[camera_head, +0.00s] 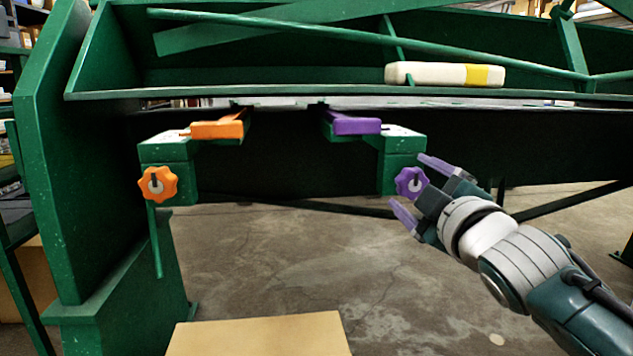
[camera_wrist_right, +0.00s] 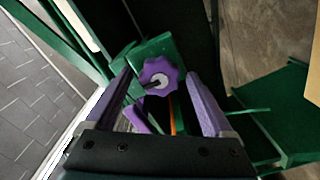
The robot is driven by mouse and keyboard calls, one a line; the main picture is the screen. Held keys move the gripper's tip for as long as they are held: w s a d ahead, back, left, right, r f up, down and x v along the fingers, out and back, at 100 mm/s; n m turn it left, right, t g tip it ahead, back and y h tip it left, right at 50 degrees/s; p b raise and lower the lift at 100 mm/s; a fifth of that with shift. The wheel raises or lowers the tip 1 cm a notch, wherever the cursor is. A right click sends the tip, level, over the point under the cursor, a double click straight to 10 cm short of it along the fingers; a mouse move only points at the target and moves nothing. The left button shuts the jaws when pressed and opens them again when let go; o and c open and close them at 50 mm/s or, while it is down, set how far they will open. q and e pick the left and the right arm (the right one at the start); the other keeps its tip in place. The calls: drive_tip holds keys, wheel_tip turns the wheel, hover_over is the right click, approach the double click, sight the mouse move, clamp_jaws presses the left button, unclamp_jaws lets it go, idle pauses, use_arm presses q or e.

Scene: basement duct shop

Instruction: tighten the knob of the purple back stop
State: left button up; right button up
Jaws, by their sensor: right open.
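The purple back stop (camera_head: 355,124) is mounted under the green machine's front edge, right of centre in the head view. Its lobed purple knob (camera_head: 410,181) sits on the face of a green block below it. The knob also shows in the right wrist view (camera_wrist_right: 160,78), with a dark pointer on its pale centre. My right gripper (camera_head: 418,188) is open, its purple fingertips on either side of the knob. In the wrist view the knob appears between and beyond the fingers, and I see no contact. My left gripper is not in view.
An orange back stop (camera_head: 217,129) with an orange knob (camera_head: 157,184) is at the left. A white and yellow bottle (camera_head: 445,75) lies on the green ledge. A cardboard box (camera_head: 258,335) stands below at the front. The floor between is open.

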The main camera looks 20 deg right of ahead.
drive_tip(key=p+v, duration=0.3)
drive_tip(key=v, duration=0.7)
idle(0.3)
drive_tip(key=s+a+r+m+g+y+p, duration=0.1)
drive_tip(key=s+a+r+m+g+p, duration=0.1)
drive_tip(key=s+a+r+g+p, duration=0.7)
drive_tip(key=s+d+r+m+y+p, duration=0.25)
drive_tip(key=s+r+p, duration=0.25)
drive_tip(key=r+p, duration=0.95)
drive_tip(key=s+a+r+m+g+y+p, duration=0.1)
drive_tip(key=s+a+r+m+g+p, duration=0.45)
drive_tip(key=p, duration=1.15)
drive_tip(key=s+r+n+p, duration=0.2)
drive_tip(key=s+r+p, duration=0.1)
drive_tip(key=r+p, duration=3.3)
drive_tip(key=shift+d+r+n, duration=0.4)
drive_tip(key=shift+r, duration=0.15)
